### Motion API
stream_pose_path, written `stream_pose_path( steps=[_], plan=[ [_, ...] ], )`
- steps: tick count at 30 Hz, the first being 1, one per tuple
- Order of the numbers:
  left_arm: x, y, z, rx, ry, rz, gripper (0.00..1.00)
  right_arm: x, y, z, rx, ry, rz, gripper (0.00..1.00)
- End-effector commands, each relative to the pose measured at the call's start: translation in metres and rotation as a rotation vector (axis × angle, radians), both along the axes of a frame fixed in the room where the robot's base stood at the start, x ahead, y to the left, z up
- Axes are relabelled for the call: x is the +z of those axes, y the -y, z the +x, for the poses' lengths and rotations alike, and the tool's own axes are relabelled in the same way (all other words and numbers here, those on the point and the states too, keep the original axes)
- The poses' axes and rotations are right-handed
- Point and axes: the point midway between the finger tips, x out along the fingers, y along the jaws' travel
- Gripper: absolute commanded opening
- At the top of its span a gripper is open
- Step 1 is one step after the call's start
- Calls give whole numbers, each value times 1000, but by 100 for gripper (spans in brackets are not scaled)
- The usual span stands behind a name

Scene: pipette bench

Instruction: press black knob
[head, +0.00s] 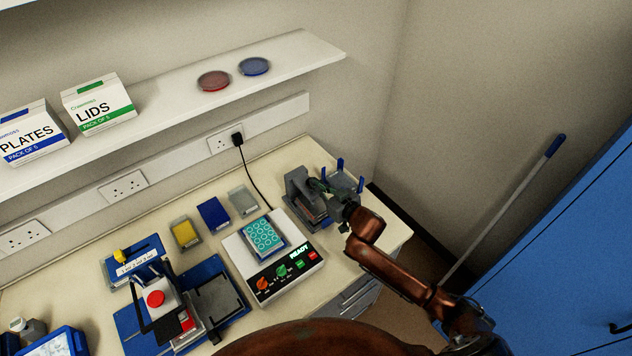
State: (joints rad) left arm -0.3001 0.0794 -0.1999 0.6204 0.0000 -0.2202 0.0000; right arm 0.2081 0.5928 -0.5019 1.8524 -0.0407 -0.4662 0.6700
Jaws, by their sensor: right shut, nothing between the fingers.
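My right gripper (322,190) is shut and empty. It reaches in from the right and is over or against a grey device (296,182) with blue upright posts at the back right of the bench. The gripper and wrist cover part of that device. I cannot make out a black knob for certain; it may be hidden behind the gripper. I cannot tell whether the fingers touch the device. My left gripper is not in view.
A white machine (238,258) with a teal well plate (262,235), orange and green knobs and a READY display stands left of the gripper. A blue-based press (128,326) with a red button is farther left. Yellow, blue and grey blocks line the back. A shelf (310,48) hangs above.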

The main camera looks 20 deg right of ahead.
Motion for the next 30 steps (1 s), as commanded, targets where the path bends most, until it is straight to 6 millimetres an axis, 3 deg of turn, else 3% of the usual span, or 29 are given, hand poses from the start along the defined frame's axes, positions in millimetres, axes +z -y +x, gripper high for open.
stream_pose_path(
  steps=[1,7,9,18,24,30],
  plan=[
    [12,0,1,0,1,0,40,3,0,-2,-2,-16,-1,0],
    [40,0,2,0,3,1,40,39,-3,-2,5,4,0,0],
    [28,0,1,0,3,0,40,35,6,-21,4,5,-3,0],
    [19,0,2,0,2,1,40,52,24,-74,7,11,-1,0],
    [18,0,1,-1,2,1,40,58,30,-89,7,14,-1,0],
    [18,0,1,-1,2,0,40,59,30,-91,6,14,-1,0]
  ],
)
